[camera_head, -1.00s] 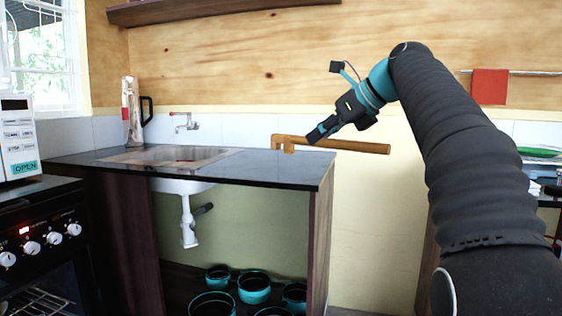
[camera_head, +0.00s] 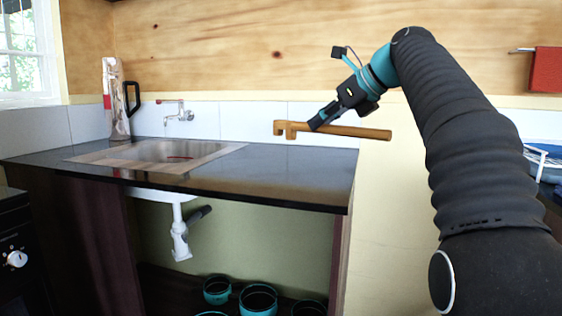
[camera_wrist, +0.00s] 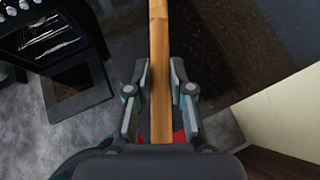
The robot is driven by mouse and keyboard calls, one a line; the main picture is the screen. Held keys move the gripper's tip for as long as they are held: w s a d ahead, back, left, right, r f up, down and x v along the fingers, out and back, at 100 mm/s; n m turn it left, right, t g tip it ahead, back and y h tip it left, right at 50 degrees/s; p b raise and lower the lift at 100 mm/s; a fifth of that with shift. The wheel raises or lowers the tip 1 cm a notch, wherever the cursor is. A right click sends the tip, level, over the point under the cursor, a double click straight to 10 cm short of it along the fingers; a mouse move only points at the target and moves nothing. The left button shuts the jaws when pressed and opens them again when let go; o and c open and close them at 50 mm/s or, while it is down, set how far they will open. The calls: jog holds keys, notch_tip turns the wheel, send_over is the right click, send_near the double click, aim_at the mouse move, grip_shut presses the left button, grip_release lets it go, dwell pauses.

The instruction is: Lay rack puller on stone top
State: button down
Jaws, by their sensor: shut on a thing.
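The rack puller (camera_head: 355,131) is a wooden stick with a notched, hooked end at the left in the head view. My gripper (camera_head: 318,124) is shut on it near the hooked part and holds it roughly level above the right end of the dark stone top (camera_head: 290,172). The puller's right end reaches out past the top's right edge. In the wrist view the puller (camera_wrist: 159,60) runs lengthwise between the two fingers of my gripper (camera_wrist: 160,88), with the dark stone top (camera_wrist: 235,45) beyond and below it.
A sink (camera_head: 160,152) is set in the left part of the top. A tap (camera_head: 178,112) and a tall flask-like thing with a black handle (camera_head: 118,100) stand behind it. The right part of the top is clear. Teal pots (camera_head: 258,298) sit below. A stove (camera_head: 15,250) is at left.

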jog(key=w+a+f+b, duration=0.1)
jog(key=a+f, duration=0.1)
jog(key=a, duration=0.1)
jog(key=w+a+f+b, duration=0.1)
jog(key=w+a+f, duration=0.1)
jog(key=a, duration=0.1)
jog(key=w+a+f+b, duration=0.1)
jog(key=a+f, duration=0.2)
jog(key=a, duration=0.1)
jog(key=shift+w, duration=0.4)
jog(key=shift+f+b, duration=1.2)
jog(key=shift+f, duration=0.65)
jog(key=shift+f, duration=0.1)
jog(key=c, duration=1)
grip_release()
jog(key=shift+s+d+r, duration=0.1)
jog(key=shift+d+r, duration=0.05)
jog(key=shift+r, duration=0.05)
jog(key=p+v, duration=0.2)
jog(key=v, duration=0.9)
jog(key=shift+s+d+r, duration=0.15)
jog(key=shift+s+d, duration=0.05)
jog(key=shift+s, duration=0.1)
